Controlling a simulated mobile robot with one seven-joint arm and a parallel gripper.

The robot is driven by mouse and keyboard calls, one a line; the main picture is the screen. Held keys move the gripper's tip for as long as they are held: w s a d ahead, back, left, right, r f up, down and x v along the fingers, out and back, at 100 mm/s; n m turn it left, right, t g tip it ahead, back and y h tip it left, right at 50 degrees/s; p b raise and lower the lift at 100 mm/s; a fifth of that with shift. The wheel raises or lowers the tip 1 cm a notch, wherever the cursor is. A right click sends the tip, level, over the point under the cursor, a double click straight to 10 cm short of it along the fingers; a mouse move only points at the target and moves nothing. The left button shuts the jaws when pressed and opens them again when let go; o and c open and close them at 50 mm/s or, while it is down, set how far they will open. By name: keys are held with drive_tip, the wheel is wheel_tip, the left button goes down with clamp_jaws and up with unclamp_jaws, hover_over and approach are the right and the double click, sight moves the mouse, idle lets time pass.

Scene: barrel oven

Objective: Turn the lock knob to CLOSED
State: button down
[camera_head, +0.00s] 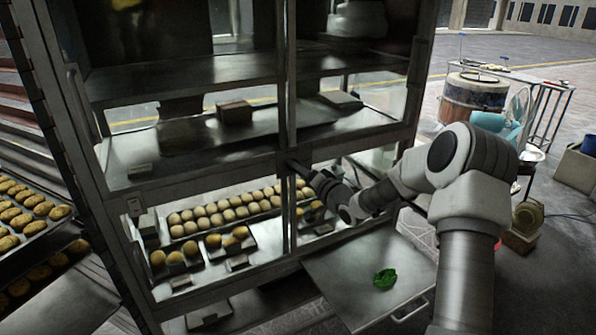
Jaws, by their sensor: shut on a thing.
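A tall dark-framed glass display cabinet (190,170) fills the left and middle of the view. My gripper (293,163) reaches in from the right and meets the cabinet's middle frame, where the upright and the crossbar join. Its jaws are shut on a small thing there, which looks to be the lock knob. The knob is mostly hidden by my gripper, and its turn and any CLOSED marking are too small to read.
Rolls on trays (225,210) sit behind the cabinet's lower glass. A metal panel (350,280) with a green item (385,278) juts out below my arm. Trays of buns (28,215) stand at left. A barrel oven (474,92), fan and metal table stand behind at right.

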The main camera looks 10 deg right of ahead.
drive_tip(key=shift+r+n+g+h+b, duration=0.1)
drive_tip(key=shift+n+h+b, duration=0.35)
drive_tip(key=shift+n+b, duration=2)
drive_tip(key=shift+f+n+g+h+b, duration=0.1)
drive_tip(key=shift+n+h+b, duration=0.4)
drive_tip(key=shift+n+b, duration=2)
drive_tip(key=shift+r+n+g+h+b, duration=0.1)
drive_tip(key=shift+n+h+b, duration=0.35)
drive_tip(key=shift+n+b, duration=2)
drive_tip(key=shift+n+p, duration=0.3)
drive_tip(key=shift+n, duration=0.3)
drive_tip(key=shift+c, duration=1.9)
unclamp_jaws()
drive_tip(key=shift+r, duration=0.1)
